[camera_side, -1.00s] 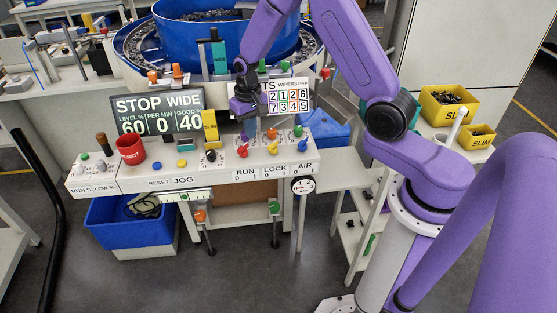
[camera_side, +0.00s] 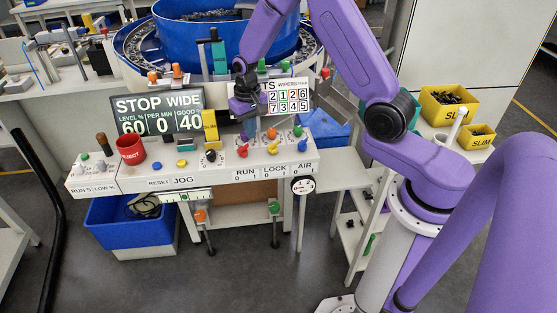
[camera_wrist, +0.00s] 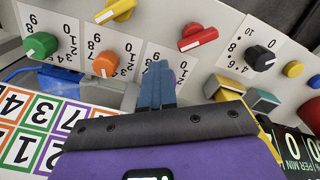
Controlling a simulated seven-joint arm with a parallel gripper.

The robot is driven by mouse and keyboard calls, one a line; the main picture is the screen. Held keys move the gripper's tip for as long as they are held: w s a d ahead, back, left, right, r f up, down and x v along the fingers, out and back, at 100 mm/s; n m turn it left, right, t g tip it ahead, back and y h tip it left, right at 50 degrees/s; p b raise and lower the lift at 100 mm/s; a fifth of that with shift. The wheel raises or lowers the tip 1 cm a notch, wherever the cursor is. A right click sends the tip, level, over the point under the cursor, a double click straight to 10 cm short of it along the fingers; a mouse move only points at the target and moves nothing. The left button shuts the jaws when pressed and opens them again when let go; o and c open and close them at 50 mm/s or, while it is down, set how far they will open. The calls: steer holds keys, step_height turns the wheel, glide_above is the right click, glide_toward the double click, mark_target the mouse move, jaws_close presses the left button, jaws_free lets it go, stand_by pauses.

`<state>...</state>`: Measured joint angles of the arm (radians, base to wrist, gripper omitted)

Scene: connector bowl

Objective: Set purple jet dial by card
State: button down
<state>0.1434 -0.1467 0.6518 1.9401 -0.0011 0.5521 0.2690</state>
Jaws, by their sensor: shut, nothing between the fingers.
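My gripper (camera_side: 249,130) points down at the grey-white control panel (camera_side: 215,172), its blue-grey fingers together. In the wrist view the closed fingers (camera_wrist: 158,68) cover part of a white numbered dial plate (camera_wrist: 180,67). The number card (camera_side: 289,97) stands behind the panel, with digits in two rows, 2 1 2 6 over 7 3 4 5. In the wrist view the card (camera_wrist: 40,113) shows orange, green and purple cell borders, partly cut off by my gripper.
Near the fingers are an orange dial (camera_wrist: 106,64), a green dial (camera_wrist: 40,45), a yellow dial (camera_wrist: 115,11), a red switch (camera_wrist: 197,38) and a black dial (camera_wrist: 260,58). A red mug-like cup (camera_side: 131,150) stands at the panel's left. The blue bowl feeder (camera_side: 215,38) is behind.

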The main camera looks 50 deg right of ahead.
steer(key=shift+w+a+f, duration=0.1)
steer(key=shift+a+f, duration=0.35)
steer(key=shift+f, duration=0.05)
steer(key=shift+s+a, duration=0.15)
steer(key=shift+s, duration=0.2)
steer(key=shift+r, duration=0.1)
steer(key=r, duration=0.5)
steer(key=shift+w+d+r, duration=0.1)
steer(key=shift+d+r, duration=0.15)
steer(key=shift+r, duration=0.15)
steer(key=shift+w+d+f, duration=0.1)
steer(key=shift+d+f, duration=0.1)
steer(key=shift+f, duration=1.3)
steer(key=shift+w+d+f, duration=0.1)
steer(key=shift+d+f, duration=0.1)
steer(key=shift+f, duration=1.3)
